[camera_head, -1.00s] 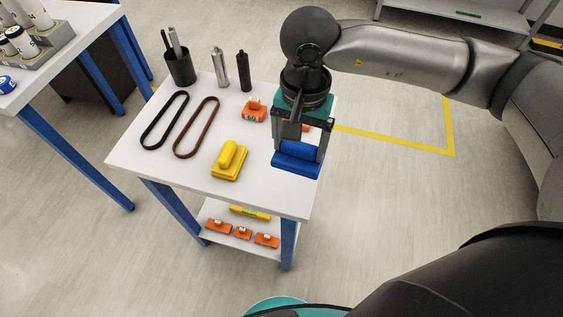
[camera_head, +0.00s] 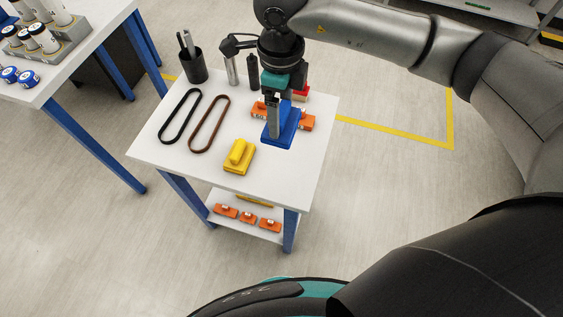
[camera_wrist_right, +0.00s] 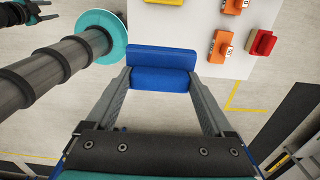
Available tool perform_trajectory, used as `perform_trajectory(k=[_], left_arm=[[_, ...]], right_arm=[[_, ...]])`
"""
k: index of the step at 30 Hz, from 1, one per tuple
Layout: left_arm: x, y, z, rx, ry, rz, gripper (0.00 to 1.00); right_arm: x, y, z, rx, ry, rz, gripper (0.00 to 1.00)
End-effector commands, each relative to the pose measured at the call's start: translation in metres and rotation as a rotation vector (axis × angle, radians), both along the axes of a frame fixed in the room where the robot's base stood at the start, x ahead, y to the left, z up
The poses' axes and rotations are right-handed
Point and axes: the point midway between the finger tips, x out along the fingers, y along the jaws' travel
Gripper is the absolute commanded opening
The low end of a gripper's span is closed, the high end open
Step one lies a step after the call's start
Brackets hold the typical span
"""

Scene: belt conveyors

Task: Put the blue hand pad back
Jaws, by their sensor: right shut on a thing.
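The blue hand pad (camera_head: 288,133) is a flat blue block with a rounded grip on top. My right gripper (camera_head: 273,134) is shut on it over the right part of the white table (camera_head: 230,187). The pad (camera_wrist_right: 160,58) also shows in the right wrist view, with its blue grip between the fingers of my right gripper (camera_wrist_right: 160,82). I cannot tell whether the pad touches the tabletop. A yellow hand pad (camera_head: 239,157) sits on the table, left of and nearer than the blue one.
Orange blocks (camera_head: 304,123) and a red block (camera_head: 300,92) stand close around the blue pad. A black belt (camera_head: 165,131), a brown belt (camera_head: 195,143) and a dark cup (camera_head: 194,68) are at left. The table's front strip is clear.

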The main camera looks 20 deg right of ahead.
Motion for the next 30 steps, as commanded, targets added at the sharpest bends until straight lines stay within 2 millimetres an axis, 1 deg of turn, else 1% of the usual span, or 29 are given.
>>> perform_trajectory(k=[1, 9, 12, 15, 18, 23, 27, 30], left_arm=[[0.000, -0.001, 0.001, -0.001, 0.000, 0.000, 0.50], [0.000, -0.003, 0.002, -0.004, 0.001, 0.001, 0.50], [0.000, -0.003, 0.002, -0.004, 0.001, 0.001, 0.50], [0.000, -0.003, 0.001, -0.004, 0.000, 0.001, 0.50], [0.000, -0.003, 0.000, -0.004, 0.000, 0.001, 0.50], [0.000, -0.003, 0.000, -0.004, 0.000, 0.000, 0.50], [0.000, -0.003, -0.003, -0.004, 0.000, 0.000, 0.50], [0.000, -0.003, -0.003, -0.004, 0.000, 0.000, 0.50]], right_arm=[[-0.002, 0.000, -0.012, -0.001, 0.007, -0.002, 0.34], [-0.002, 0.000, -0.085, -0.001, 0.007, 0.001, 0.34], [-0.002, 0.000, -0.111, -0.002, 0.006, 0.001, 0.34], [-0.002, 0.000, -0.132, -0.002, 0.005, 0.002, 0.34], [-0.001, 0.000, -0.145, -0.001, 0.003, 0.003, 0.34], [-0.001, 0.000, -0.157, -0.001, 0.003, 0.004, 0.34], [-0.002, 0.000, -0.178, -0.001, 0.004, 0.003, 0.34], [-0.001, -0.001, -0.187, -0.001, 0.002, 0.003, 0.34]])
